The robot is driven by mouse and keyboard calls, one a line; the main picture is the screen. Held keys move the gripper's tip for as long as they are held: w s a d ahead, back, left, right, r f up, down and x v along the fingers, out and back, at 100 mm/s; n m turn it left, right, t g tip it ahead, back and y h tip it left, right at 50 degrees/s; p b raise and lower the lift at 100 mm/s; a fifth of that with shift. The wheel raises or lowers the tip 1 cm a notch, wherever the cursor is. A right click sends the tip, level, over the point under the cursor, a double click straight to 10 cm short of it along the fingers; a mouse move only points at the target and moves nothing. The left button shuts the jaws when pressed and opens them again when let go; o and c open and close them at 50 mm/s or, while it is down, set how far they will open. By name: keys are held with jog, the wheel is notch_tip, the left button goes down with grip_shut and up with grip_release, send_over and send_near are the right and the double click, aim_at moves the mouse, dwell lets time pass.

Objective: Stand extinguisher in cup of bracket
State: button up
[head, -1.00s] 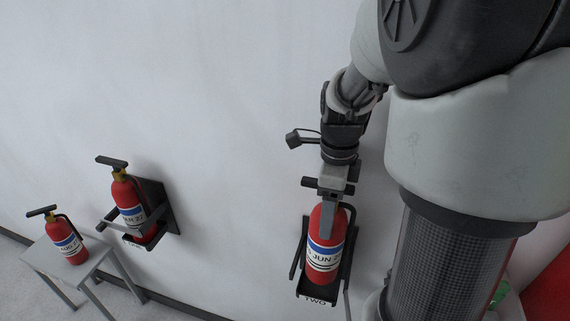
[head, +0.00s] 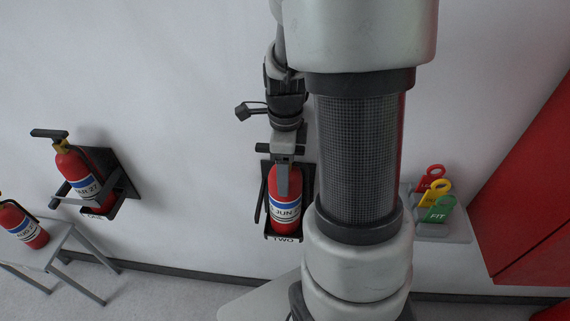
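A red extinguisher (head: 284,212) with a white and blue label reading JUN stands upright in the black wall bracket (head: 303,205) marked TWO. Its base appears to be within the cup at the bottom of the bracket; the exact contact is not clear. My gripper (head: 283,188) points down over its top from above. One grey finger lies along the front of the red body, and the other finger is hidden behind it. I cannot tell whether the fingers press on it.
Another extinguisher (head: 76,173) sits in a second bracket (head: 124,187) at left. A third extinguisher (head: 22,226) stands on a small grey table (head: 60,240). Red, yellow and green tags (head: 438,210) stand in a grey wall holder (head: 452,236) beside a red cabinet (head: 525,190) at right.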

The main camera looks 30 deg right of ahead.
jog(key=o, duration=1.6)
jog(key=shift+f, duration=0.15)
jog(key=o, duration=0.5)
